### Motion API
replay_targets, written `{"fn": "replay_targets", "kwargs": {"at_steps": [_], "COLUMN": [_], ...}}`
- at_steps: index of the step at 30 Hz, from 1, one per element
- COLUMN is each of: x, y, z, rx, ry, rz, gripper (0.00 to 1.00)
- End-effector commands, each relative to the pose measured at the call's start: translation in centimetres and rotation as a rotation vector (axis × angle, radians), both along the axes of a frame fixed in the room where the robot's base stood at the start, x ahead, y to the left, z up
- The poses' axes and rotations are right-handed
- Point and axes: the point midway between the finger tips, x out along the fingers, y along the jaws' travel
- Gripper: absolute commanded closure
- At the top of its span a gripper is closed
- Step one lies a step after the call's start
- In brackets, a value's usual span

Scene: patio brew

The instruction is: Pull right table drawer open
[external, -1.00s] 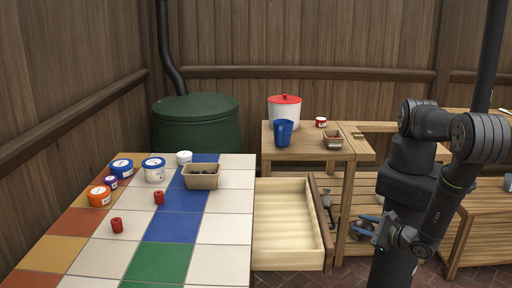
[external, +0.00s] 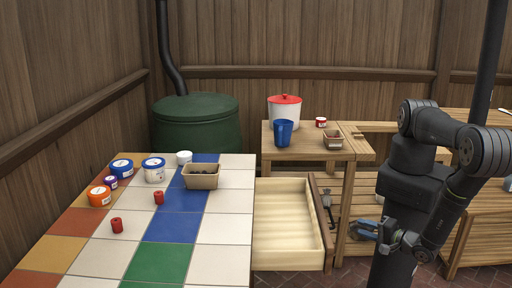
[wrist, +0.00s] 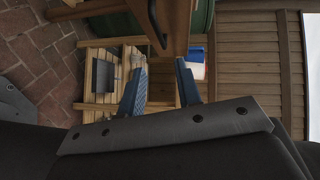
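The right table drawer (external: 285,222) stands pulled out from the right side of the tiled table (external: 222,232). It is light wood and empty inside. Its darker front panel (external: 322,225) has a dark handle (external: 327,203) on the outer face. My gripper (external: 361,230) is to the right of that panel, apart from the handle. In the wrist view, its two blue fingers (wrist: 160,90) are spread with nothing between them. The drawer front and its dark handle (wrist: 154,24) show at the top of that view, beyond the fingers.
Small jars, red cans and a tan box (external: 201,177) sit on the tiled table. A wooden side table (external: 308,154) behind the drawer holds a white pot (external: 284,113) and a blue cup (external: 284,134). Slatted shelving (external: 350,200) stands behind my gripper. Brick floor (external: 345,275) is clear in front.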

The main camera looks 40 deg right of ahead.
Motion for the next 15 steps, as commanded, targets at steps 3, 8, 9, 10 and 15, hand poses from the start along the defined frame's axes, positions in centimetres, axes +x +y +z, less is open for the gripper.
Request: {"fn": "replay_targets", "kwargs": {"at_steps": [3,8,9,10,15], "x": [1.9,4.0,4.5,4.9,6.8], "y": [-0.1,-0.1,-0.1,-0.1,-0.1], "z": [-0.2,-0.5,-0.6,-0.7,-1.0], "rx": [-0.002,-0.001,-0.001,-0.001,0.000], "ry": [-0.002,-0.002,-0.002,-0.001,-0.002], "rz": [-0.005,-0.006,-0.005,-0.005,-0.005], "gripper": [0.69,0.69,0.69,0.69,0.69]}}
